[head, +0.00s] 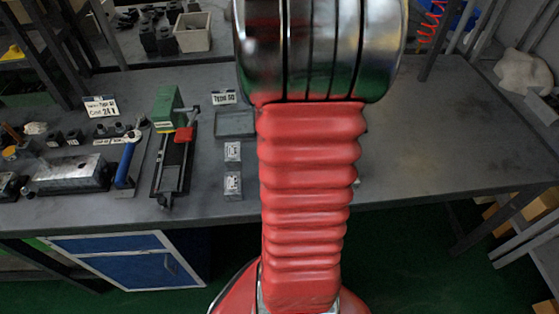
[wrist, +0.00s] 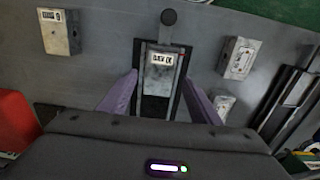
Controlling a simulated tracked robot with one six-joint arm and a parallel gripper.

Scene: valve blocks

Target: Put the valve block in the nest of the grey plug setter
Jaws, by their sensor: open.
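In the wrist view, my gripper (wrist: 160,103) is open, with one purple finger on each side of a mottled grey block (wrist: 160,80) with a white label. This looks like a valve block. It lies within a dark frame with a round black knob, which looks like the plug setter (wrist: 167,33). I cannot tell whether the block is fully seated or whether the fingers touch it. In the head view my red arm hides this place and my gripper.
Loose labelled blocks lie at the left (wrist: 57,32) and right (wrist: 239,57) of the wrist view. A red object (wrist: 16,122) is at its left edge. In the head view, a green-topped setter (head: 172,165) and a tray (head: 236,122) stand left of my arm.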

